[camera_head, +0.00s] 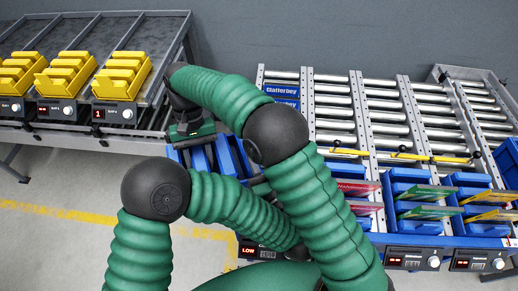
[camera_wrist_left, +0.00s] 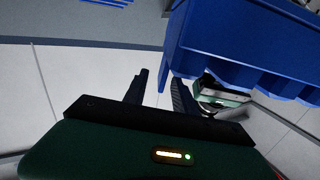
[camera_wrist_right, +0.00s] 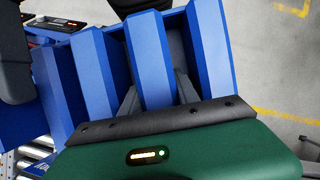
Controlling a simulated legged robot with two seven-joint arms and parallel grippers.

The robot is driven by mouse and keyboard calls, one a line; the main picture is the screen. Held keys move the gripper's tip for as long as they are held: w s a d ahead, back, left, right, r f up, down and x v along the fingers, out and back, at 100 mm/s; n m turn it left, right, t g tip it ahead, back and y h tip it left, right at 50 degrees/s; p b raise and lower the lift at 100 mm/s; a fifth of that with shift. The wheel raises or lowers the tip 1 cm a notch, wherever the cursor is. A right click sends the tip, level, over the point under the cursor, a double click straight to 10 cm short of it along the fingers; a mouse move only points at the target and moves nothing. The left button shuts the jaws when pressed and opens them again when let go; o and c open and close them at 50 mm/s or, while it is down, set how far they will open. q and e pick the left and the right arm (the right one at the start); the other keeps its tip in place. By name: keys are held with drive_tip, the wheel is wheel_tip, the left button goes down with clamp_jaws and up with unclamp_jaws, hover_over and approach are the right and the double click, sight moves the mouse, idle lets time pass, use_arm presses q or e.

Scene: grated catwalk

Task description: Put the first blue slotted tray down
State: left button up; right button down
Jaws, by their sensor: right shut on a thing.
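A blue slotted tray (camera_head: 213,158) hangs over the gap between the left table and the roller racks in the head view. My right gripper (camera_head: 190,138) reaches across to it from above. In the right wrist view, the right gripper (camera_wrist_right: 157,97) is shut on a divider of the tray (camera_wrist_right: 92,75), whose visible slots look empty. In the left wrist view, my left gripper (camera_wrist_left: 158,90) is open, with nothing between its fingers. A blue tray's side (camera_wrist_left: 245,45) shows close by at the upper right there. The left fingertips are hidden behind my right arm in the head view.
Yellow slotted trays (camera_head: 122,75) stand along the front of the grey table (camera_head: 120,35) at left. The roller racks (camera_head: 385,105) at right carry blue trays (camera_head: 408,180) with coloured cards at their front. A LOW display (camera_head: 248,251) is partly covered by my arms. Bare table shows behind the yellow trays.

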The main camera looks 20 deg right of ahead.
use_arm(q)
drive_tip(key=w, duration=0.6)
drive_tip(key=shift+w+a+f, duration=0.1)
drive_tip(key=shift+w+a, duration=0.25)
use_arm(e)
drive_tip(key=shift+w+a+f, duration=0.2)
drive_tip(key=shift+w+a, duration=0.05)
drive_tip(key=shift+w, duration=0.05)
use_arm(q)
drive_tip(key=shift+w+d, duration=0.1)
drive_tip(key=shift+w, duration=0.3)
drive_tip(key=shift+s+d, duration=0.1)
drive_tip(key=shift+d, duration=0.05)
use_arm(e)
drive_tip(key=shift+s+d+r, duration=0.15)
drive_tip(key=shift+s, duration=0.05)
use_arm(q)
clamp_jaws()
use_arm(e)
drive_tip(key=shift+w, duration=0.1)
use_arm(q)
drive_tip(key=shift+d, duration=0.1)
use_arm(e)
drive_tip(key=shift+a, duration=0.2)
drive_tip(key=c, duration=0.8)
unclamp_jaws()
